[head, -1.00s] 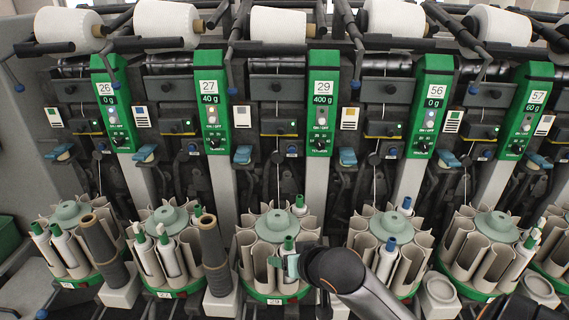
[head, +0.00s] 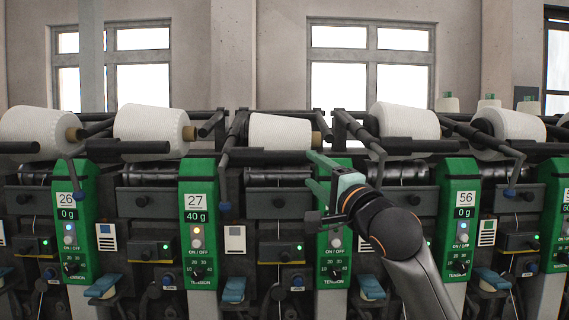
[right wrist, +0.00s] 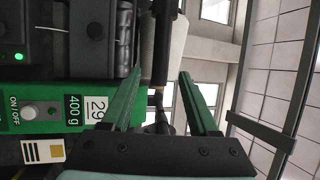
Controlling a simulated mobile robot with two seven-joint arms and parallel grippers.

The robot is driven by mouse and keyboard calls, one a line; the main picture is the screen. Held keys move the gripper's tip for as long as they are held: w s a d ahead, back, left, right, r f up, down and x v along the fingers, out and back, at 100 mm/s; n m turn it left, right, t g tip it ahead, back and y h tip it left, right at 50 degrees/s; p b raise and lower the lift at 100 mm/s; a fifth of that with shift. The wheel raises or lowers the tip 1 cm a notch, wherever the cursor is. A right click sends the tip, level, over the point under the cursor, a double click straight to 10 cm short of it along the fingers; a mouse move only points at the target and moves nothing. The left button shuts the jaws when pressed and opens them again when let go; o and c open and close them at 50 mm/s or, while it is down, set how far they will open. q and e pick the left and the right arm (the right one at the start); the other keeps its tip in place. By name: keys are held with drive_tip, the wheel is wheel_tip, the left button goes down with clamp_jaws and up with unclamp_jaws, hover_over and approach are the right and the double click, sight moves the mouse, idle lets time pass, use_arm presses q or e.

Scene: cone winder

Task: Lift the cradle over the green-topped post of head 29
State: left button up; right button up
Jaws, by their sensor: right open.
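The green post of head 29 (head: 333,268) stands right of centre in the head view, its upper part largely hidden by my right gripper. Its "29" and "400 g" labels (right wrist: 85,106) show sideways in the right wrist view. My right gripper (head: 312,170) is open in front of the post's upper part. Contact cannot be told. My left gripper is out of view.
Neighbouring posts 27 (head: 199,230) and 56 (head: 462,220) stand to either side. More packages (head: 150,128) and dark cradle arms with blue knobs (head: 225,206) line the machine. Above the packages is open room before a wall with windows (head: 372,65).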

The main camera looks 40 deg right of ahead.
sight(292, 153)
drive_tip(key=p+x, duration=0.3)
drive_tip(key=x, duration=0.7)
drive_tip(key=shift+w+d+r+p, duration=0.1)
drive_tip(key=shift+w+r+p, duration=0.2)
drive_tip(key=shift+p, duration=0.1)
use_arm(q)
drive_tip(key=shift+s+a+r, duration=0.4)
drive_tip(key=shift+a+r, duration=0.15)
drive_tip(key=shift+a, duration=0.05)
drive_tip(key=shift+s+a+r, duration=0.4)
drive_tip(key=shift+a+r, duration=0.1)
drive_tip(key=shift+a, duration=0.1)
use_arm(e)
drive_tip(key=shift+w+d, duration=0.1)
drive_tip(key=shift+w, duration=0.4)
drive_tip(key=shift+c, duration=0.3)
drive_tip(key=c, duration=0.9)
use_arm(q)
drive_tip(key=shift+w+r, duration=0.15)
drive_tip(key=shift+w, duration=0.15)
use_arm(e)
clamp_jaws()
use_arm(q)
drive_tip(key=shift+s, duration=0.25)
